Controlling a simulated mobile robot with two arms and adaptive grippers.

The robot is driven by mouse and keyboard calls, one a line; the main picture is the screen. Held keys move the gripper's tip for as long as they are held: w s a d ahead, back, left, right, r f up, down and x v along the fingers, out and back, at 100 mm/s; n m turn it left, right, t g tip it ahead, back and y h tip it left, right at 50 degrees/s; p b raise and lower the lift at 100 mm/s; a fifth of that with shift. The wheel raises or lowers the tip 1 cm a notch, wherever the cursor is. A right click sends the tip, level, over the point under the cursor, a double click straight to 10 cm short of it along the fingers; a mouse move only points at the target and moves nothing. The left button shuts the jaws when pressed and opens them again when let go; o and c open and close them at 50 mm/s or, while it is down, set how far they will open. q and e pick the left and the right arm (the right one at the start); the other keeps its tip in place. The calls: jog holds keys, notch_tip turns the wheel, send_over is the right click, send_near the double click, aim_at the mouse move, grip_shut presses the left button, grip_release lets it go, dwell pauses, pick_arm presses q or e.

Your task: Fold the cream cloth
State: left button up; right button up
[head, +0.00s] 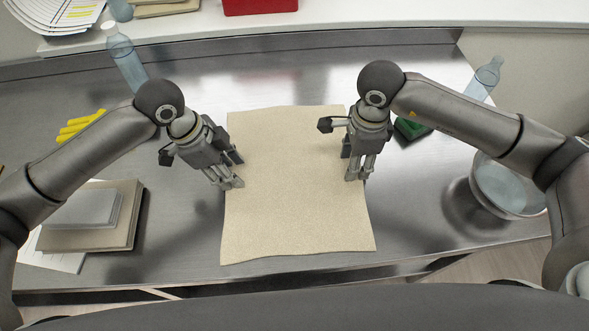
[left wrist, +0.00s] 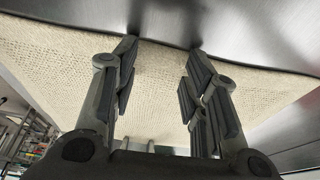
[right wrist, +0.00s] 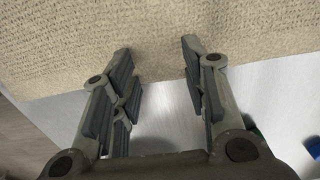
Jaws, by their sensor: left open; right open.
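The cream cloth (head: 290,205) lies flat and spread out on the steel table, its near edge close to the table's front edge. My left gripper (head: 233,172) is open at the cloth's left edge, and the cloth (left wrist: 160,85) shows between and beyond its fingers in the left wrist view. My right gripper (head: 356,168) is open over the cloth's right edge. In the right wrist view the cloth (right wrist: 150,45) fills the upper part, and bare steel shows between the fingers. Neither gripper holds the cloth. Whether the fingertips touch it, I cannot tell.
On the steel table (head: 180,235), a stack of books (head: 125,235) lies at left, with yellow items (head: 80,125) behind. A bottle (head: 124,58) stands at back left, another (head: 484,78) at back right. A bowl (head: 505,190) and a green object (head: 408,130) are at right.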

pick_arm(q)
jog(key=shift+f, duration=0.1)
pick_arm(e)
jog(key=shift+f, duration=0.25)
pick_arm(q)
jog(key=shift+c, duration=0.5)
pick_arm(e)
jog(key=shift+c, duration=0.5)
pick_arm(q)
jog(key=shift+f, duration=0.1)
grip_shut()
pick_arm(e)
jog(key=shift+s, duration=0.1)
grip_shut()
pick_arm(q)
jog(key=shift+s, duration=0.1)
pick_arm(e)
jog(key=shift+f, duration=0.1)
